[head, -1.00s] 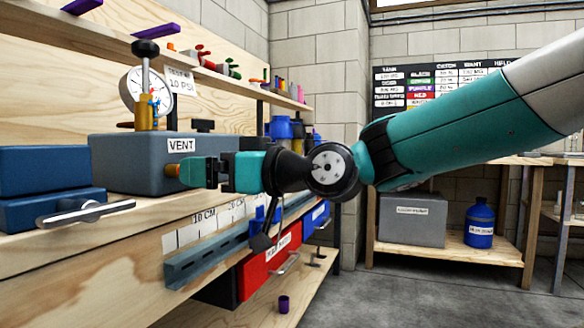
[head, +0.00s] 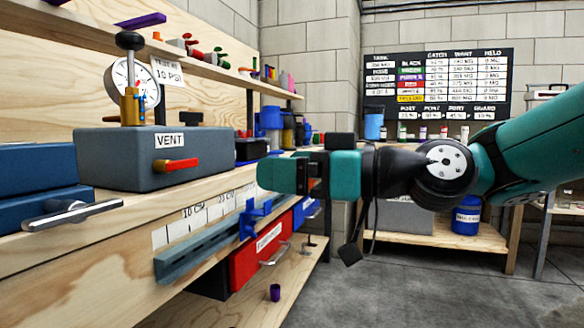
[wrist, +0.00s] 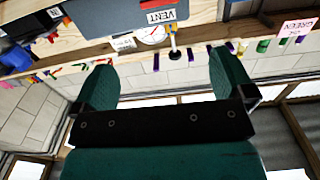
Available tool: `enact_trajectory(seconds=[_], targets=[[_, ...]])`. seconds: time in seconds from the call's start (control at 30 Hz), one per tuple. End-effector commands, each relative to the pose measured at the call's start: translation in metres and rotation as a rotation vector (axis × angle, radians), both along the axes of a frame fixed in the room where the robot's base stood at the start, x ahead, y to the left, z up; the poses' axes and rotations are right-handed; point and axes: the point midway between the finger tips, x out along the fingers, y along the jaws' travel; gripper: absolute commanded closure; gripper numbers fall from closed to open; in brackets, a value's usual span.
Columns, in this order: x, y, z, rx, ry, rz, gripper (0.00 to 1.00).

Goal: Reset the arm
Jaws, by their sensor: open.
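My gripper (head: 285,172) is in the head view, right of the grey VENT box (head: 150,157) and apart from it, over the bench's front edge. In the wrist view, the two teal fingers of my gripper (wrist: 165,85) stand wide apart with nothing between them. The grey box has a red lever (head: 178,165) with a brass end on its front, lying nearly level. A round gauge (head: 135,85) and a brass valve with a black knob (head: 131,75) stand at the box. The wrist view also shows the VENT box (wrist: 125,18) at the top.
A blue box with a metal handle (head: 75,214) is at the left. A blue clamp (head: 256,214) sits on the metal rail along the bench front. A red drawer (head: 262,255) is below. A shelf (head: 425,235) stands behind my arm. The floor at right is clear.

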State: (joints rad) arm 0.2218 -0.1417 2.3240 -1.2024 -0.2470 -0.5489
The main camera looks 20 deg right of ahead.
Motion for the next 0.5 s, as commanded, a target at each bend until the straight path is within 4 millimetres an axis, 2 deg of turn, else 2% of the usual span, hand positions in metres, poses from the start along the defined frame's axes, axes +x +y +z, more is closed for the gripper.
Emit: enact_trajectory(seconds=[0.17,0.27,0.37,0.5], targets=[[0.0,0.0,0.0,0.0,0.001,0.001,0.0],[-0.005,0.007,-0.004,-0.03,0.046,0.021,0.0],[-0.023,0.024,-0.023,-0.128,0.196,0.073,0.0],[-0.072,0.035,-0.068,-0.36,0.54,0.122,0.0]])
